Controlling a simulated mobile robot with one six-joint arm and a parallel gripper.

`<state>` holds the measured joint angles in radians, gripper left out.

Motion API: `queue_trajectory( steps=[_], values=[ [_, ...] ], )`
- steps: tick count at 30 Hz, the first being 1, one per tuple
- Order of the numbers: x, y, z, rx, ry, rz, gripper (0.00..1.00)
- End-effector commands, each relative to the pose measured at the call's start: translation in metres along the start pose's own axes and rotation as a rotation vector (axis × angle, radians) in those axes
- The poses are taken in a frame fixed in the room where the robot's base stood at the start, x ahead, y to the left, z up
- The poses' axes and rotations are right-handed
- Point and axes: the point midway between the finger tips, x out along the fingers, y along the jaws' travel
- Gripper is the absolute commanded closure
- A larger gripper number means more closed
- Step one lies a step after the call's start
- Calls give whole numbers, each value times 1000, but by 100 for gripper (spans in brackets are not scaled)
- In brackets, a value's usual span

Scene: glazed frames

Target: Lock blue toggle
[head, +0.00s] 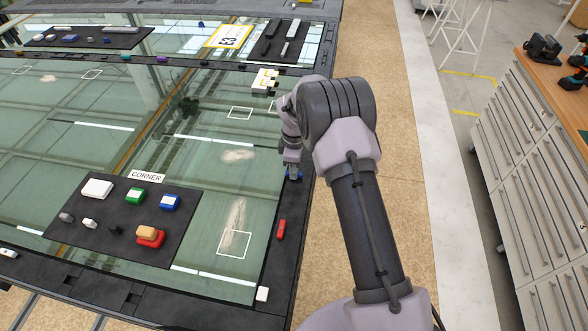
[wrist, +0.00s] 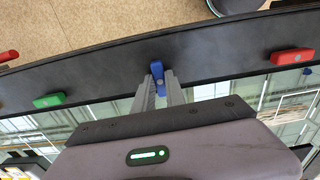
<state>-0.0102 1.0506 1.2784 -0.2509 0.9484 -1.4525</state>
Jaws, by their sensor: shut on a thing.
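The blue toggle (wrist: 157,72) sits on the dark frame edge in the wrist view, between the two fingers of my gripper (wrist: 159,92). It lies crosswise to the frame edge, slightly tilted in the picture. My gripper is shut on it, with one finger on each side. In the head view the blue toggle (head: 294,175) shows as a small blue patch on the right edge of the glazed frame, with my gripper (head: 292,168) over it. The gripper hides part of it there.
A red toggle (wrist: 292,56) and a green toggle (wrist: 48,99) lie along the frame edge on either side. In the head view, a red toggle (head: 281,229) is nearer on the edge. A dark board (head: 70,225) with coloured blocks lies on the glass. Beige floor (head: 405,160) is right.

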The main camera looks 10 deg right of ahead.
Motion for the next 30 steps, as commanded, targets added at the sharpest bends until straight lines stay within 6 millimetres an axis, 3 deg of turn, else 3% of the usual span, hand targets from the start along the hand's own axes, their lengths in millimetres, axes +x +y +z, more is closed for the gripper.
queue_trajectory(
  steps=[6,7,10,20,23,30],
  values=[
    [-1,1,0,-2,0,2,100],
    [-1,1,0,-2,0,2,83],
    [-1,1,0,-1,0,2,63],
    [-3,0,0,0,0,1,63],
    [-19,1,0,0,1,4,63],
    [-100,1,0,1,2,5,63]
  ],
)
